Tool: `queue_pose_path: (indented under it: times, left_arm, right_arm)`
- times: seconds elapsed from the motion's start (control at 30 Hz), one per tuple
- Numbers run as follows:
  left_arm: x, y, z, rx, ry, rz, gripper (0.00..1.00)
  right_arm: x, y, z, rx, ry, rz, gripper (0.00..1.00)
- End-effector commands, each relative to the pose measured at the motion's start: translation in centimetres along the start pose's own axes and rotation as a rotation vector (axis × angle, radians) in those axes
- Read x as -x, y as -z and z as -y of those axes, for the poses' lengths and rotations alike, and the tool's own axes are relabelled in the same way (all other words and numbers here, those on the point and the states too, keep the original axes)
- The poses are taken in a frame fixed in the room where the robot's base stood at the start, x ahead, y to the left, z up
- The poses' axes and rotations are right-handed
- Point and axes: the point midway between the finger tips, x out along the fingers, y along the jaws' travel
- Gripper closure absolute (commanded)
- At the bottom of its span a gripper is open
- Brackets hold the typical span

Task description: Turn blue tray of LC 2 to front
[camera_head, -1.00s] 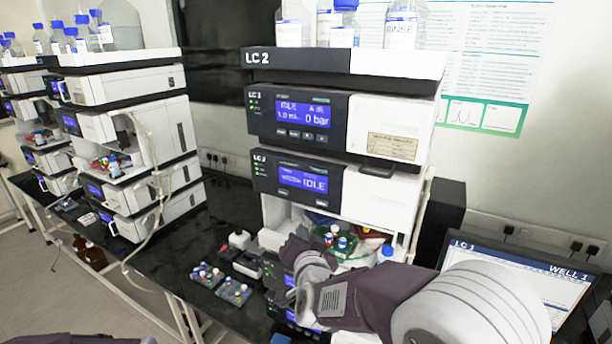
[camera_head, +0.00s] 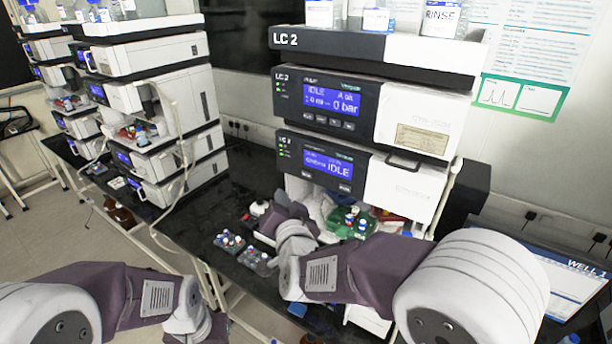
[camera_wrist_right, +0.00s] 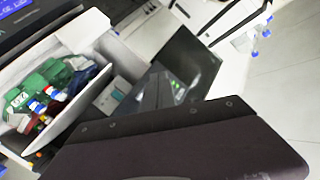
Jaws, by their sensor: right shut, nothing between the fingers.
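The LC 2 stack (camera_head: 375,45) stands right of centre in the head view, its sampler compartment open at the bottom. Inside, a green tray (camera_head: 350,221) with capped vials faces outward; it also shows in the right wrist view (camera_wrist_right: 40,82). A dark blue part, apparently the blue tray (camera_wrist_right: 84,78), sits beside the green one in the wrist view, mostly hidden. In the head view I cannot pick it out. My right gripper (camera_head: 268,222) is shut and empty, just left of the compartment opening, its fingertips unclear. My left gripper (camera_head: 210,332) is mostly cut off at the bottom edge.
Small vial racks (camera_head: 229,242) stand on the black bench left of my right gripper. A second stack (camera_head: 160,100) stands further left. A monitor (camera_head: 565,285) stands at the right. Bottles (camera_head: 440,18) stand on top of LC 2. Bench space between the stacks is partly clear.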

Motion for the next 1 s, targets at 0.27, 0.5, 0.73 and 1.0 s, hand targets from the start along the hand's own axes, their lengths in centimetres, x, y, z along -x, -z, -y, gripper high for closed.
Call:
queue_pose_path:
  times: [0.27, 0.5, 0.73, 1.0]
  left_arm:
    - [-0.8, -0.1, 0.0, 0.000, 0.000, 0.000, 1.00]
    - [-1.8, -0.2, 0.0, 0.000, 0.000, 0.000, 1.00]
    - [-1.9, -0.2, 0.0, 0.000, 0.000, 0.000, 1.00]
    - [-1.9, -0.2, 0.0, 0.000, 0.000, 0.000, 1.00]
  right_arm:
    - [-2.9, 2.1, -2.4, 0.000, -0.004, -0.003, 1.00]
    - [-4.6, 3.2, -3.6, -0.001, -0.002, -0.001, 1.00]
    - [-5.0, 3.7, -3.8, 0.001, -0.001, 0.000, 1.00]
    - [-5.0, 3.7, -3.8, 0.001, -0.002, 0.000, 1.00]
